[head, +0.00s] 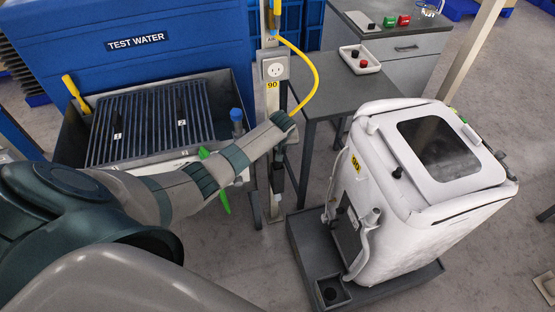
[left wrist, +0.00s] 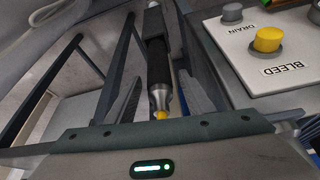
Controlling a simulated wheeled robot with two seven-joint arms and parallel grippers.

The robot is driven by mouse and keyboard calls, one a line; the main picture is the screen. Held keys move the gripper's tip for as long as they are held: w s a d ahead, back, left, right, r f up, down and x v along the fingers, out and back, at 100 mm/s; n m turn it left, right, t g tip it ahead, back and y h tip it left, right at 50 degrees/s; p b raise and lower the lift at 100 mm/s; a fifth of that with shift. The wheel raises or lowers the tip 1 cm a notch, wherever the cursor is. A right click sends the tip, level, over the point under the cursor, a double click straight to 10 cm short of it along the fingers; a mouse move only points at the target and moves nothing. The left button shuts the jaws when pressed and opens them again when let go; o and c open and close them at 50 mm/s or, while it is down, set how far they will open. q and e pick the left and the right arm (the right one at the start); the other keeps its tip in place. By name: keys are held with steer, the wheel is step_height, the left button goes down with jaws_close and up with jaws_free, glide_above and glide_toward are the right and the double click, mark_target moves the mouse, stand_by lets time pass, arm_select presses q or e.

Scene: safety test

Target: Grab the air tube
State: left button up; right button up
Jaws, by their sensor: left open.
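The yellow air tube (head: 316,80) curves from the post marked AIR down behind my left wrist, where its lower end is hidden in the head view. My left gripper (head: 279,172) points down beside the post, over the gap between the water bench and the grey table. In the left wrist view, a black cylinder with a silver end and yellow tip (left wrist: 159,62), apparently the tube's end fitting, lies between the fingers of the open left gripper (left wrist: 155,35). I cannot tell whether either finger touches it. My right gripper is not in view.
The post (head: 272,100) carries a socket box (head: 274,70). A white wheeled unit (head: 385,190) stands on a dark base to the right. A blue tank (head: 170,60) and grated basin (head: 150,122) stand left.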

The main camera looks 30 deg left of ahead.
arm_select(q)
jaws_close()
steer(key=shift+r, duration=0.15)
step_height(320, 180, up, 28)
steer(key=b, duration=0.4)
steer(key=shift+b, duration=0.35)
steer(key=shift+d+f, duration=0.1)
steer(key=shift+f, duration=0.1)
stand_by(0.3)
